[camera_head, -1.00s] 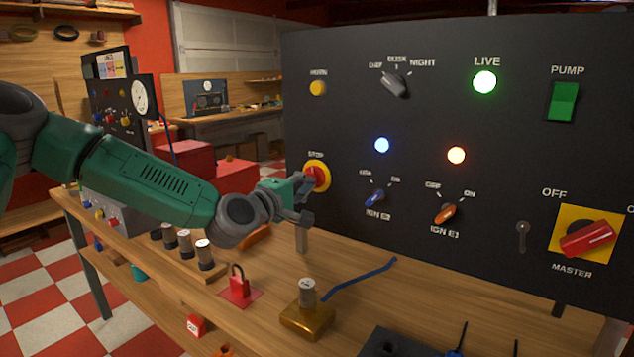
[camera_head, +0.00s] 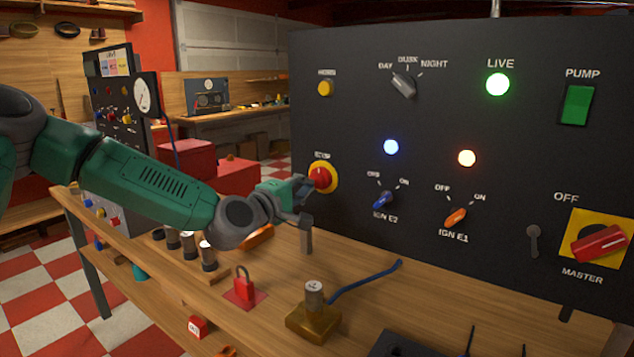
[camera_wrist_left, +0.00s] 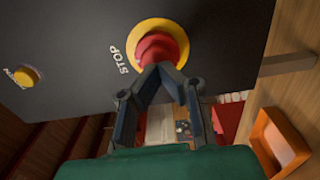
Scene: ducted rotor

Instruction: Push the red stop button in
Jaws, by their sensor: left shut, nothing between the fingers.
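The red stop button (camera_head: 320,178) sits on a yellow ring at the lower left of the black panel (camera_head: 350,120), under the word STOP. My left gripper (camera_head: 303,186) is shut and empty, with its fingertips right at the button's left side in the head view. In the left wrist view the shut fingertips (camera_wrist_left: 164,68) overlap the lower edge of the red button (camera_wrist_left: 158,48). I cannot tell whether they touch it. The button still stands out from its ring. My right gripper is not in view.
The panel also carries a yellow horn button (camera_head: 325,88), a lit green LIVE lamp (camera_head: 497,84) and a red master switch (camera_head: 598,243). An orange tray (camera_wrist_left: 280,143) lies near the gripper.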

